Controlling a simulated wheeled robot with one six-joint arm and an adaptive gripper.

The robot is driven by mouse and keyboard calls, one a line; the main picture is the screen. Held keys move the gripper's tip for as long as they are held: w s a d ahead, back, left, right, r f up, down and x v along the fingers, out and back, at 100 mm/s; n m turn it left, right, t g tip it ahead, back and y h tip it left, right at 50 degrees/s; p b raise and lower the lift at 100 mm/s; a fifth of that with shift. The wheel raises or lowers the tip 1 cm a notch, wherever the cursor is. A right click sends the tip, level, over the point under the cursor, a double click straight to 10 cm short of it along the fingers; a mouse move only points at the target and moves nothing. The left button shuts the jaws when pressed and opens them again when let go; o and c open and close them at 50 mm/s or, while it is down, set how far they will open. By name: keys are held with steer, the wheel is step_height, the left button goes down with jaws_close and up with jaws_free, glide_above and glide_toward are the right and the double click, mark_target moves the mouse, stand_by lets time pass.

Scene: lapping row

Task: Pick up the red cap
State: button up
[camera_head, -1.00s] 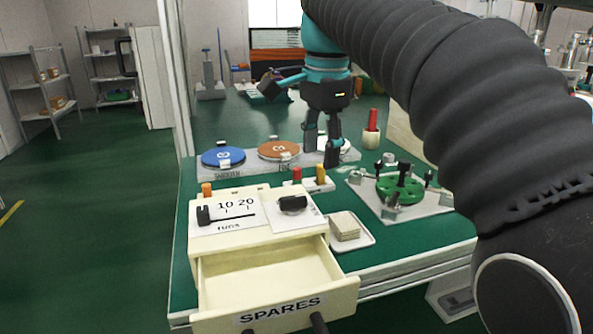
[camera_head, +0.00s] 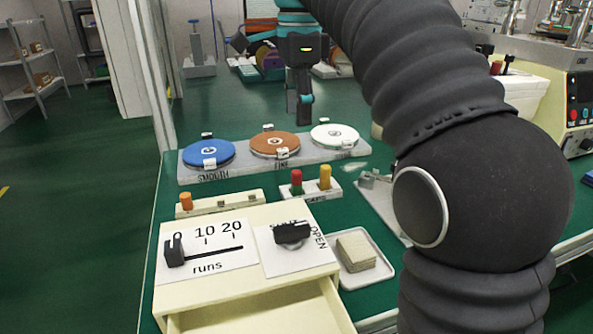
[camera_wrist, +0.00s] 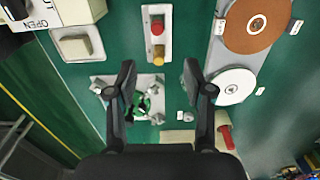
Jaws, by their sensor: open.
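The red cap (camera_head: 296,177) stands upright on a small white base beside a yellow cap (camera_head: 325,171), in front of the row of discs. In the wrist view the red cap (camera_wrist: 157,28) lies toward the top, beyond the yellow cap (camera_wrist: 160,62). My gripper (camera_head: 304,112) hangs pointing down, above and behind the caps in the head view. In the wrist view my gripper (camera_wrist: 161,82) shows two spread fingers with nothing between them; the caps lie beyond the fingertips.
Blue (camera_head: 208,153), brown (camera_head: 274,144) and white (camera_head: 334,135) discs stand on a grey strip behind the caps. A cream cabinet (camera_head: 200,300) with an open drawer and a white tray (camera_head: 379,268) of pads are in front. My arm hides the right side.

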glide_above(297, 171)
step_height(297, 171, down, 7)
steer(key=shift+w+d+f, duration=0.1)
steer(key=f+b, duration=0.5)
steer(key=shift+s+f+b, duration=0.2)
steer(key=shift+b, duration=0.2)
steer(key=shift+r, duration=0.1)
steer(key=shift+c, duration=0.2)
steer(key=c, duration=0.8)
